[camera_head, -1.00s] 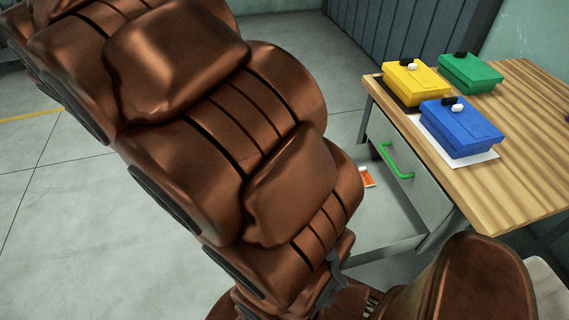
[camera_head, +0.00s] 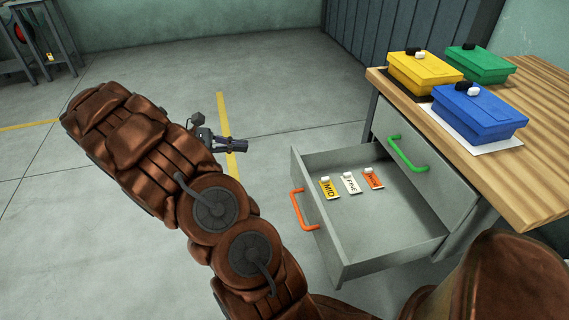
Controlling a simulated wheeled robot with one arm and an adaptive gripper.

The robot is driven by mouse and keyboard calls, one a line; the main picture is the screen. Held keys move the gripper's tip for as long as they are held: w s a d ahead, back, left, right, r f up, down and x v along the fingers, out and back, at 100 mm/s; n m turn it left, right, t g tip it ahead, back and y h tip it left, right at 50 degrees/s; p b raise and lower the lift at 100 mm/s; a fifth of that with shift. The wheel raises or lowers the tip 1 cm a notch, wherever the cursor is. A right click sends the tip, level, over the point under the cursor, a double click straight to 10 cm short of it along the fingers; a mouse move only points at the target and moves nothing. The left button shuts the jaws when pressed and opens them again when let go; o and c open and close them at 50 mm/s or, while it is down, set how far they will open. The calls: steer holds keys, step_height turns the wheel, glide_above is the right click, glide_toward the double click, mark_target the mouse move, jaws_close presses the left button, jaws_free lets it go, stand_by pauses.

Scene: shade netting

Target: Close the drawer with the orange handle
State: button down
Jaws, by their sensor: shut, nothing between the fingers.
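The drawer with the orange handle (camera_head: 304,212) is pulled out from the wooden-topped bench. Its grey front panel (camera_head: 318,235) faces left, toward my arm. Inside lie three small tags: a yellow one (camera_head: 329,188), a white one (camera_head: 351,183) and an orange one (camera_head: 373,178). My gripper (camera_head: 240,146) is up and to the left of the drawer, apart from the handle, with its dark fingers pointing right. It looks shut and empty.
A shut drawer with a green handle (camera_head: 408,154) sits above the open one. On the wooden top (camera_head: 530,170) stand a yellow box (camera_head: 424,72), a green box (camera_head: 480,64) and a blue box (camera_head: 478,112). The floor behind and left of the drawer is clear.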

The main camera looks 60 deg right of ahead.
steer(key=w+d+f+n+g+h+b, duration=0.1)
steer(key=w+d+f+n+b, duration=0.15)
steer(key=f, duration=0.45)
steer(key=w+d+f+n+h+b, duration=0.1)
steer(key=w+d+f+h+b, duration=0.2)
steer(key=f, duration=0.4)
steer(key=y+b, duration=0.1)
steer(key=b, duration=0.1)
glide_toward(293, 153)
steer(key=x, duration=0.5)
steer(key=shift+s+d+f, duration=0.1)
steer(key=shift+d, duration=0.1)
steer(key=shift+b+x, duration=0.35)
steer(key=shift+x, duration=0.55)
steer(key=shift+s, duration=0.1)
